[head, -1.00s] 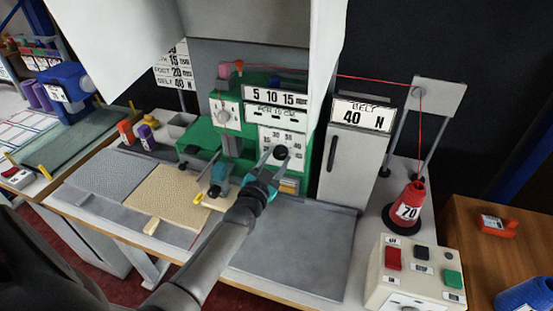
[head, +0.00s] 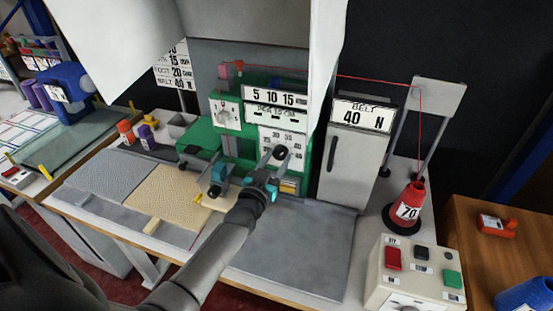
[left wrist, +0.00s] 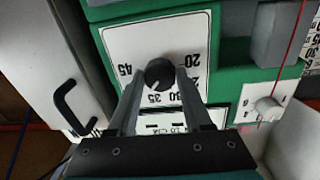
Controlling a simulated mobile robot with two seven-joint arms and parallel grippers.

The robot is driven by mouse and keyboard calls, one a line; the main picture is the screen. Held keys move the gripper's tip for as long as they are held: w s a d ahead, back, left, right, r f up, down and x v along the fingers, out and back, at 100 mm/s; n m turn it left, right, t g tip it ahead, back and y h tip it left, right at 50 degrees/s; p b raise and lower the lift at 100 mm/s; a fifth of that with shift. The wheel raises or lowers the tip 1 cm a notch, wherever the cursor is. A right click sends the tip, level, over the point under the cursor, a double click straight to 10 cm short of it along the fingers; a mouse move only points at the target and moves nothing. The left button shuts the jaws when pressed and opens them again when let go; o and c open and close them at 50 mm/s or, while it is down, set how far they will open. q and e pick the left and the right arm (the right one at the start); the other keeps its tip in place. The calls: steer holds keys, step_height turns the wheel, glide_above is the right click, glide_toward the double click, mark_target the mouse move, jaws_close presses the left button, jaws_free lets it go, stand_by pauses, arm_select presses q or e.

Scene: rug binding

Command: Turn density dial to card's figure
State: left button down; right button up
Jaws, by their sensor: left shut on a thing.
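The density dial is a round black knob (left wrist: 159,73) on a white plate (left wrist: 117,48) with figures around it, on the green machine (head: 200,137). The knob also shows in the head view (head: 280,152). My left gripper (left wrist: 162,80) is shut on the knob, one finger on each side. In the left wrist view the plate is upside down; 45, 35, 30 and 20 are legible, and a finger partly covers another figure. The knob's pale mark points toward the 30–35 side; its exact figure is unclear. A card (head: 365,115) reads BELT 40 N. My right gripper is not in view.
A grey cabinet (head: 350,165) with a black handle stands right of the dial. A red cone marked 70 (head: 408,207) and a button box (head: 415,270) are farther right. A red thread runs above. Another figure card (head: 172,75) hangs behind, partly covered.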

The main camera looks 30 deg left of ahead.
arm_select(q)
steer(key=n, duration=0.6)
steer(key=shift+d+f+n, duration=0.1)
steer(key=shift+n, duration=0.2)
steer(key=n, duration=0.6)
steer(key=shift+y+b, duration=0.35)
steer(key=shift+y, duration=0.05)
steer(key=shift+c, duration=1.6)
jaws_free()
steer(key=shift+s, duration=0.1)
steer(key=p+v, duration=0.1)
steer(key=v, duration=1.4)
steer(key=shift+f, duration=0.15)
